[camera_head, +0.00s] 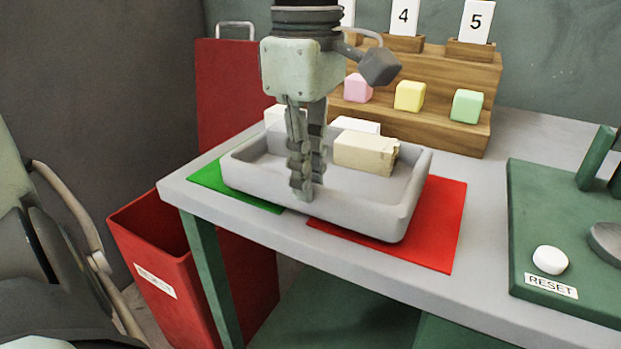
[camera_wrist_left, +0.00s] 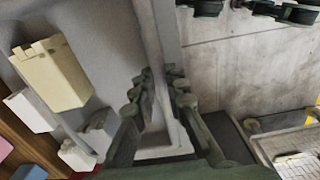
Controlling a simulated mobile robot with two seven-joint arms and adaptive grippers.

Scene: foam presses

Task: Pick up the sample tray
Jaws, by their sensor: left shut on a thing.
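The sample tray (camera_head: 345,212) is a light grey, shallow open box over the green and red mats on the table. It holds a cream block (camera_head: 365,152) and several white blocks. I cannot tell whether its base touches the table. My left gripper (camera_head: 303,188) points down and is shut on the tray's near wall. In the left wrist view the fingers (camera_wrist_left: 158,100) close on the tray's wall (camera_wrist_left: 160,35), with the cream block (camera_wrist_left: 52,75) inside to the left. My right gripper is not in view.
A green mat (camera_head: 228,190) and a red mat (camera_head: 445,225) lie on the grey table. Behind is a wooden stepped rack (camera_head: 475,142) with pink, yellow and green blocks and number cards. A green panel with a white RESET button (camera_head: 550,260) is right; a red bin (camera_head: 160,240) stands left.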

